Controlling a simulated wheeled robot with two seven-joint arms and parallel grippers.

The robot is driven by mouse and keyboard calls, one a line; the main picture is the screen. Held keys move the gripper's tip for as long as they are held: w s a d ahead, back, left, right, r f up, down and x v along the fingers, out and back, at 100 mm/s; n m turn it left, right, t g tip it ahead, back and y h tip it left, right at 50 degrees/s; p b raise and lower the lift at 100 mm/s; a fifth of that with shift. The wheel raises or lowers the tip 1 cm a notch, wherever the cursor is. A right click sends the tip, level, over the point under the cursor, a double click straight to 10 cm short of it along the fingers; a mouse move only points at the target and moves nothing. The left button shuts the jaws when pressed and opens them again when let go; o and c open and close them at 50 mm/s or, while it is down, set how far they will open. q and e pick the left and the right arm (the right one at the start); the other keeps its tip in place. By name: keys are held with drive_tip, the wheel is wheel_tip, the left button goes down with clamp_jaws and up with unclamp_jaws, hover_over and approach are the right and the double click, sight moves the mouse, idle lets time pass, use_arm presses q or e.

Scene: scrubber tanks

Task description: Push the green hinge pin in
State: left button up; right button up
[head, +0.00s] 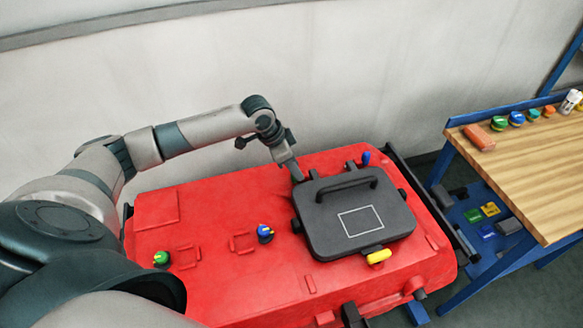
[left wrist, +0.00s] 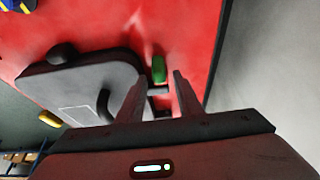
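The green hinge pin (left wrist: 158,69) shows in the left wrist view. It sticks out beside the edge of the dark grey lid (left wrist: 75,85), above the red tank top. In the head view I cannot make the pin out; my left gripper covers that spot. My left gripper (head: 298,178) points down at the back left corner of the lid (head: 325,222). In the left wrist view its two fingers (left wrist: 159,77) are apart, with the pin showing just beyond and between their tips. I cannot tell whether they touch it. My right gripper is not in view.
The red tank (head: 215,288) carries a green-yellow cap (head: 161,259), a blue cap (head: 265,233) and a blue knob (head: 366,158). The lid has a raised handle (head: 346,187) and a yellow latch (head: 379,256). A pale wall is behind; a wooden workbench (head: 535,180) stands right.

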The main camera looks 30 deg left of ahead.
use_arm(q)
drive_tip(key=shift+d+f, duration=0.1)
drive_tip(key=shift+v, duration=0.75)
drive_tip(key=b+v, duration=0.4)
drive_tip(key=v, duration=1.2)
drive_tip(key=shift+w, duration=0.15)
